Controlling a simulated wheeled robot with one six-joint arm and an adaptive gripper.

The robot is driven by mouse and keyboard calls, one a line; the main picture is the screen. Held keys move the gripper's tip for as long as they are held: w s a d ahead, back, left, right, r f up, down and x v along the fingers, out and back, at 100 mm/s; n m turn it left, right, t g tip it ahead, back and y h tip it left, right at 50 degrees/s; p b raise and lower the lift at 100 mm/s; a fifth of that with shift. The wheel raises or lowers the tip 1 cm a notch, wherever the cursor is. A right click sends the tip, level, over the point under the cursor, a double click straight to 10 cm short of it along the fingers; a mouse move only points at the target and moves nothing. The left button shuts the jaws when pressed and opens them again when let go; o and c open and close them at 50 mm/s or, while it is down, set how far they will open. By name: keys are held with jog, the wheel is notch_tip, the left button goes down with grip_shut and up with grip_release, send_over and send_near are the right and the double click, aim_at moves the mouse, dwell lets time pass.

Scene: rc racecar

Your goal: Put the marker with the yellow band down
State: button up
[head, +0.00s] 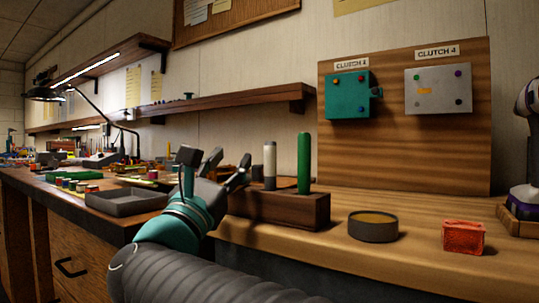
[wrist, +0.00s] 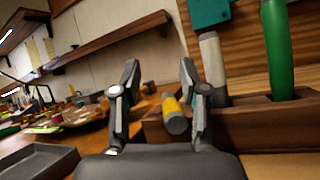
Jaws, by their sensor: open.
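The marker with the yellow band (wrist: 174,113) shows in the wrist view between the fingers of my gripper (wrist: 160,68), nearer the right finger. Its grey end points toward the camera and it looks tilted. I cannot tell whether it touches the right finger or what it rests on. My gripper is open, beside the left end of the wooden holder block (wrist: 245,127). In the head view my gripper (head: 216,160) stands at the holder's left end, and I cannot make out the yellow-banded marker there.
A green marker (head: 304,163) and a white-and-grey marker (head: 270,166) stand upright in the holder. A round tin (head: 373,228) and a red block (head: 463,237) sit to the right. A grey tray (head: 127,203) lies left. Bare wood lies between tin and block.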

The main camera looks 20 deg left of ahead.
jog(key=v, duration=0.8)
jog(key=shift+b, duration=0.35)
jog(key=shift+s+f, duration=0.1)
